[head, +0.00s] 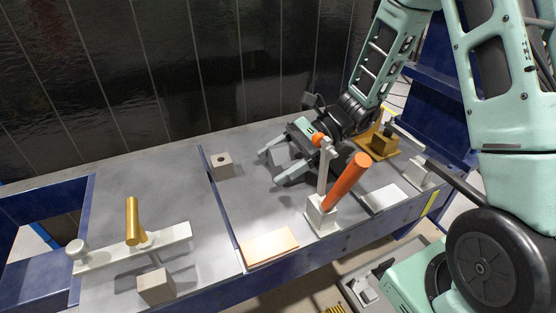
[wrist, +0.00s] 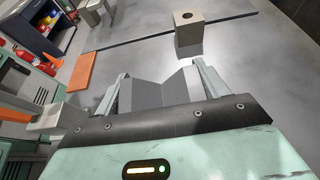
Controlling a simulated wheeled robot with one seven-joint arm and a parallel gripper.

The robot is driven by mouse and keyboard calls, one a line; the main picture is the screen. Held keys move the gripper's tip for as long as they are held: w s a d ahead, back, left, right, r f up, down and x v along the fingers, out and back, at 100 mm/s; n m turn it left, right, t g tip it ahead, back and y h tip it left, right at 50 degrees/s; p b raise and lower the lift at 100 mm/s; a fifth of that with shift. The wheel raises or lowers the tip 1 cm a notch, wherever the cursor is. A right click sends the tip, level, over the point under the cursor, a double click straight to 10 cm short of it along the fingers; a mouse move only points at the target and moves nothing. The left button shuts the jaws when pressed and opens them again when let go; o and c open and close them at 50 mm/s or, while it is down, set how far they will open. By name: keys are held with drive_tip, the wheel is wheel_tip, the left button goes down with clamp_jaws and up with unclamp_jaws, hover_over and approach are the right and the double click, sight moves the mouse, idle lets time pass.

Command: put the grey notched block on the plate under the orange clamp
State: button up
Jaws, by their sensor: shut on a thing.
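My gripper (head: 273,166) points down over the grey table and is shut on the grey notched block (head: 279,154). In the wrist view the block (wrist: 160,91) sits between both fingers, with its V-shaped notch showing. The orange clamp (head: 345,183) has a long orange handle, a white base and an upright arm; it stands to the right of the block, near the table's front edge. A flat copper-coloured plate (head: 270,247) lies left of the clamp's base, and a pale plate (head: 383,197) lies right of it. I cannot tell how high the block is.
A grey-beige block with a hole (head: 222,165) stands left of my gripper. A blue divider (head: 222,210) crosses the table. Left of it are a gold-handled clamp (head: 132,222) and a beige cube (head: 157,286). A golden fixture (head: 378,143) stands at the right.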

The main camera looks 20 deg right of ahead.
drive_tip(key=o, duration=1.3)
drive_tip(key=shift+c, duration=0.2)
drive_tip(key=shift+r, duration=0.1)
drive_tip(key=b+v, duration=0.1)
drive_tip(key=v, duration=1.1)
